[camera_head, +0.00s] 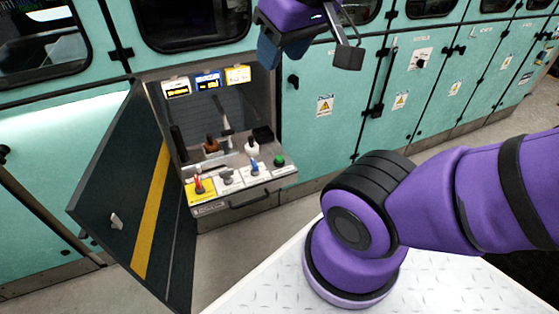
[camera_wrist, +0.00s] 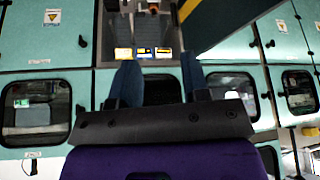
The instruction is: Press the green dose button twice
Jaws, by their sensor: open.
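The green dose button (camera_head: 278,160) is a small round green knob at the right end of the sloped control panel (camera_head: 255,185) inside an open cabinet. Nothing covers it in the head view. I cannot make it out in the wrist view. My gripper (camera_head: 272,50) is high above the panel at the top of the head view, empty and clear of the button. In the wrist view its two blue fingers (camera_wrist: 160,78) stand apart with nothing between them.
The dark cabinet door (camera_head: 130,200) with a yellow stripe stands open at the left. The panel also carries a red lever (camera_head: 199,186), a grey control (camera_head: 226,177) and a blue control (camera_head: 254,166). Teal cabinets (camera_head: 335,110) line the wall.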

